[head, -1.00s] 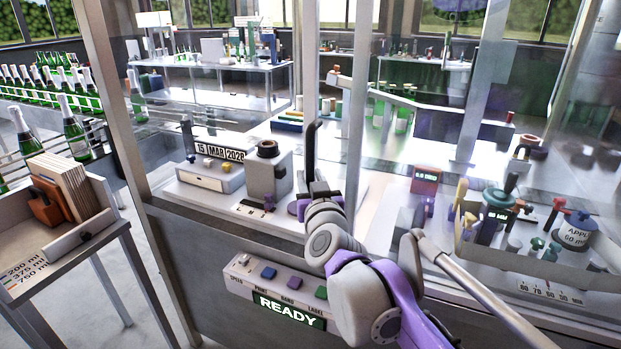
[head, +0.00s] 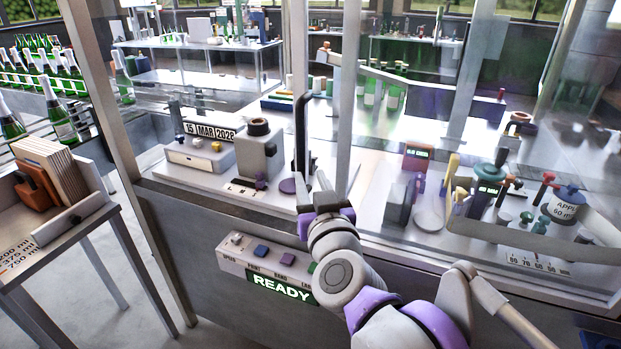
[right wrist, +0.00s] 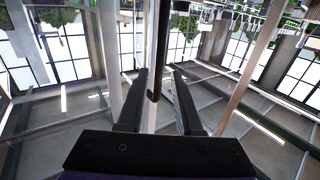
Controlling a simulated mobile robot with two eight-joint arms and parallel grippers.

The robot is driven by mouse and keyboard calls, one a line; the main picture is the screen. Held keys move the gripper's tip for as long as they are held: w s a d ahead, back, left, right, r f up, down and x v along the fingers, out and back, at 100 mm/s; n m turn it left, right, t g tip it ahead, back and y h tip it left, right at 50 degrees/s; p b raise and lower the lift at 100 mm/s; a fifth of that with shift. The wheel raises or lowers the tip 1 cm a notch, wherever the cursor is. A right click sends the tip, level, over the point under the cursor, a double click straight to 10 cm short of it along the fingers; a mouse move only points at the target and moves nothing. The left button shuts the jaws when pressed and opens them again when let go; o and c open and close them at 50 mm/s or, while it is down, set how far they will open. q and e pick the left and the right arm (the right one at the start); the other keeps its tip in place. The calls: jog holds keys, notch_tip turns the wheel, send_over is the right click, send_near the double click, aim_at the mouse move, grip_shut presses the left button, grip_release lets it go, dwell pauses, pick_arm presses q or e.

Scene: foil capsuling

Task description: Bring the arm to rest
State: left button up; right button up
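My right gripper (head: 326,190) is in front of the machine, with its fingers pointing up and away. It is open and looks empty; in the right wrist view my gripper (right wrist: 159,73) shows two dark fingers spread apart. A dark upright rod (head: 300,125) with a bent top stands just beyond it in the head view. The rod (right wrist: 157,50) lines up with the finger gap in the right wrist view, with no visible contact. My left gripper is not in view.
A control panel (head: 232,252) with a lit READY sign (head: 283,289) is below the gripper. A date unit (head: 203,157) and a grey block with a black knob (head: 258,155) stand left of the rod. A metal post (head: 345,90) and clear panels are close by on the right.

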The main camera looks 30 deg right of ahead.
dwell(0.3)
jog(key=s+a+f+n+g+y+p, duration=0.1)
jog(key=s+a+f+n+g+y, duration=0.1)
jog(key=a+f+y, duration=0.4)
jog(key=s+a+f+n+g+y+p, duration=0.1)
jog(key=a+f+n+g+p, duration=0.2)
jog(key=f, duration=0.6)
jog(key=s+d+f+m+g+h, duration=0.1)
jog(key=s+f+g, duration=0.5)
jog(key=s+f, duration=0.7)
notch_tip(320, 180, down, 3)
jog(key=shift+r+g, duration=0.2)
jog(key=shift+g, duration=0.2)
jog(key=shift+s, duration=0.1)
jog(key=shift+d, duration=0.1)
